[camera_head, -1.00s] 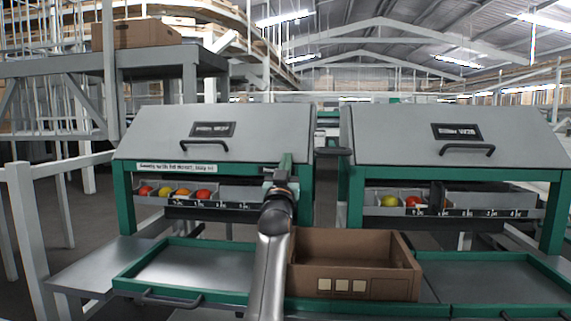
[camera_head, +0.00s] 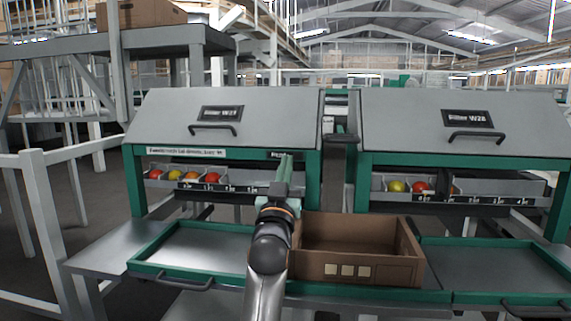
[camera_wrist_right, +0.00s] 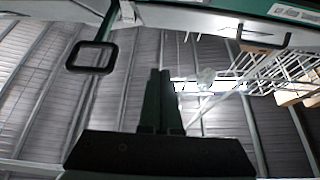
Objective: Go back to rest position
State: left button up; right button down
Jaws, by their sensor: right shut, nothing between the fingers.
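My right arm rises from the bottom middle of the head view. Its gripper (camera_head: 285,162) points up and away in front of the left filler station, just left of the open cardboard box. In the right wrist view the two dark fingers (camera_wrist_right: 159,72) are together with nothing between them, and they point toward the roof. My left gripper is not in view.
An open brown box (camera_head: 410,268) stands at the front middle, close to the right of my arm. Green-rimmed trays (camera_head: 140,268) lie on both sides. Two grey hoods (camera_head: 260,120) cover bins with red, orange and yellow tomatoes (camera_head: 213,178). White railings (camera_head: 40,200) stand at left.

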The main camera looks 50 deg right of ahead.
jog(key=shift+s+a, duration=0.2)
jog(key=shift+a, duration=0.1)
